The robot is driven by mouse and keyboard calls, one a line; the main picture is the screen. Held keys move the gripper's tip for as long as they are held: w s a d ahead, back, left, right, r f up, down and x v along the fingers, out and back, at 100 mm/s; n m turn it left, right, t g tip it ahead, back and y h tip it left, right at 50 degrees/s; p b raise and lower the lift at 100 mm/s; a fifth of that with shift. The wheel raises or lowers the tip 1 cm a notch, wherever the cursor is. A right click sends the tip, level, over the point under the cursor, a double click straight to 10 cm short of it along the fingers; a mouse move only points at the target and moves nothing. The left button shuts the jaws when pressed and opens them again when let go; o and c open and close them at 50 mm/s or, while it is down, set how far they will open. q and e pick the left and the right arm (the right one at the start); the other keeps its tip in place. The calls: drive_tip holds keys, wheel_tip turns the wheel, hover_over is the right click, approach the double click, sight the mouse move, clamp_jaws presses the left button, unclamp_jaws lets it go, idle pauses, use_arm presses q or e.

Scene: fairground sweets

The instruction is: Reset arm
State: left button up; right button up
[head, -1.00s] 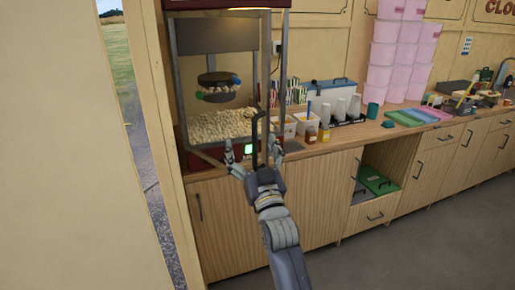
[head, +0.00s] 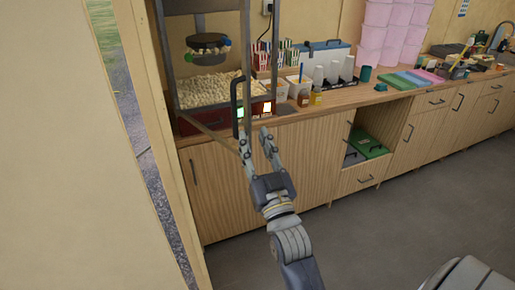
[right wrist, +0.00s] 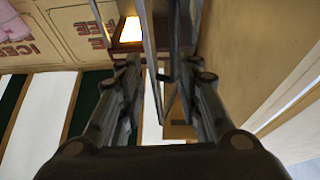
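My right gripper (head: 256,139) is open and empty in the head view, in front of the counter. Its fingertips are just below the front panel of the popcorn machine (head: 190,124), with a clear gap between them. The machine's dark door handle (head: 234,105) stands to the upper left of the fingers. A green light (head: 240,112) and an orange light (head: 267,108) glow on the panel. The right wrist view shows both fingers (right wrist: 165,78) spread with nothing gripped; a glowing light (right wrist: 131,29) shows beyond them. My left gripper is in neither current view.
The wooden counter (head: 340,98) holds popcorn boxes (head: 285,55), white cups (head: 332,72), bottles, coloured trays (head: 405,80) and pink tubs (head: 385,40). An open cubby (head: 375,130) is below. A wall (head: 75,200) stands close at left. The grey floor (head: 380,225) is clear.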

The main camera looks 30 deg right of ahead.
drive_tip(key=shift+s+a+f, duration=0.15)
drive_tip(key=shift+s+f, duration=0.15)
drive_tip(key=shift+s, duration=0.3)
